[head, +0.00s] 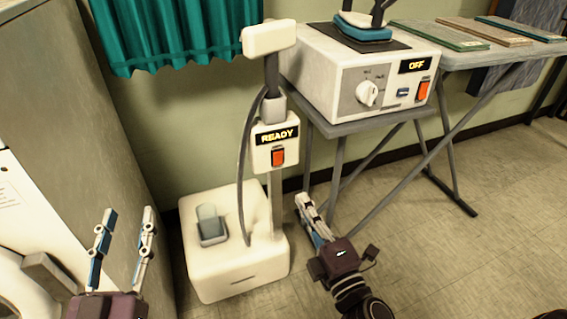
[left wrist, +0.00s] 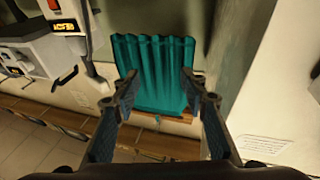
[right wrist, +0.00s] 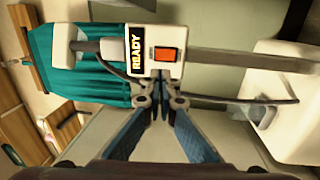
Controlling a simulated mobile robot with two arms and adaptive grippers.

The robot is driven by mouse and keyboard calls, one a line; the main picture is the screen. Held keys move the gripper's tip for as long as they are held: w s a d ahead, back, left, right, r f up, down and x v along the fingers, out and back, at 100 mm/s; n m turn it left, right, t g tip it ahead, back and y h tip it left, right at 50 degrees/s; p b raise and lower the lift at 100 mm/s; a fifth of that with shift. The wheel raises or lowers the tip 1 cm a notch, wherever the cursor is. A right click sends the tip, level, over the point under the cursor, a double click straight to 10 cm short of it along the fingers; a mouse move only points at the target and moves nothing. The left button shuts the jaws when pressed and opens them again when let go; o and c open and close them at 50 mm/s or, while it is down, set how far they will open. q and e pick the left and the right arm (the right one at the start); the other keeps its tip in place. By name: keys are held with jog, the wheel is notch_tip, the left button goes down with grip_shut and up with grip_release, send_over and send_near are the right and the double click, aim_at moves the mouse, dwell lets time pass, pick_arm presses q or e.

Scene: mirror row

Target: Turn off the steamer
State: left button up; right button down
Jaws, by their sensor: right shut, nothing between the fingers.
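The steamer has a white base (head: 235,270), an upright pole and a small white control box (head: 262,152). The box's display (head: 278,136) reads READY, with an orange rocker switch (head: 278,157) below it. In the right wrist view the switch (right wrist: 165,54) shows clearly just beyond my fingertips. My right gripper (head: 302,200) is shut and empty, below and to the right of the box in the head view, apart from the switch. My left gripper (head: 128,212) is open and empty, left of the steamer.
A white iron station (head: 335,75) stands on a grey board at the right, its display (head: 415,65) reading OFF, with its own orange switch (head: 423,91). A teal curtain (head: 170,35) hangs at the back. A dark hose (head: 243,170) runs beside the pole.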

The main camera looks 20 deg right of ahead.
send_near(279, 155)
jog(key=w, duration=0.6)
jog(key=shift+w+r+p, duration=0.1)
jog(key=shift+r+p, duration=0.2)
jog(key=shift+p, duration=0.05)
pick_arm(q)
jog(key=shift+w+a+f+g+y, duration=0.15)
jog(key=shift+f+g, duration=0.35)
jog(key=shift+f, duration=0.6)
jog(key=shift+a+f+g+y, duration=0.1)
jog(key=shift+f+g+y, duration=0.3)
jog(key=shift+f, duration=0.7)
pick_arm(e)
jog(key=shift+w, duration=0.4)
pick_arm(q)
jog(key=shift+g+h, duration=0.25)
jog(key=shift+g, duration=0.05)
